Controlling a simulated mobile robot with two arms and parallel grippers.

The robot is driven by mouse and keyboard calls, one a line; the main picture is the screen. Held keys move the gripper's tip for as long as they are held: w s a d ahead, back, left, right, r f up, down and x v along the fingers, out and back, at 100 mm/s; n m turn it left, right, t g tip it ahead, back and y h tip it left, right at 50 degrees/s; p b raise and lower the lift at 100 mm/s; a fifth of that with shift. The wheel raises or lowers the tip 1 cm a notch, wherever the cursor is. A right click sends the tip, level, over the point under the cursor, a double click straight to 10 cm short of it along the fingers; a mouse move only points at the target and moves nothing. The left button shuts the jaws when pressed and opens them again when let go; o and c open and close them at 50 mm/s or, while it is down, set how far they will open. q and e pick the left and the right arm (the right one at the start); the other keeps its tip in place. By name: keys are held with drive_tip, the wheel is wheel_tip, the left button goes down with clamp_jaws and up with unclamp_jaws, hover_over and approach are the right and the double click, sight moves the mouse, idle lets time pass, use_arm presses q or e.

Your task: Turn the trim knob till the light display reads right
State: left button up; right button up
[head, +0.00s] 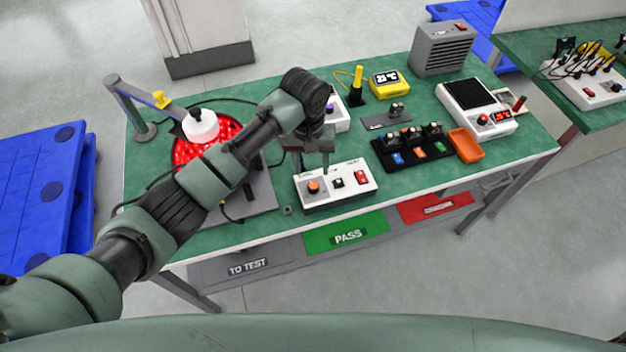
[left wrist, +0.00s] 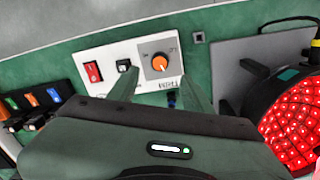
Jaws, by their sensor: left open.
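The orange trim knob (head: 313,186) sits on the white control box (head: 345,194) at the table's front edge. In the left wrist view the knob (left wrist: 159,62) has a white mark on its face, beside the TRIM lettering. The round light display (head: 185,152) glows red at the left, partly covered by my left arm and a white dome (head: 201,123). It also shows in the left wrist view (left wrist: 298,128). My left gripper (head: 316,164) is open and empty, pointing down above the box near the knob. In the left wrist view its fingers (left wrist: 158,88) appear just short of the knob, on either side.
The box also bears a black switch (head: 338,182) and a red rocker switch (head: 360,177). A black tray of modules (head: 413,158) and an orange bin (head: 466,146) stand to the right. A lamp stand (head: 137,118) rises at the left. Green table surface shows between them.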

sight(313, 185)
use_arm(q)
drive_tip(key=f, duration=0.3)
drive_tip(key=f+p, duration=0.1)
drive_tip(key=f, duration=0.3)
drive_tip(key=shift+d+f, duration=0.2)
drive_tip(key=shift+f, duration=0.1)
clamp_jaws()
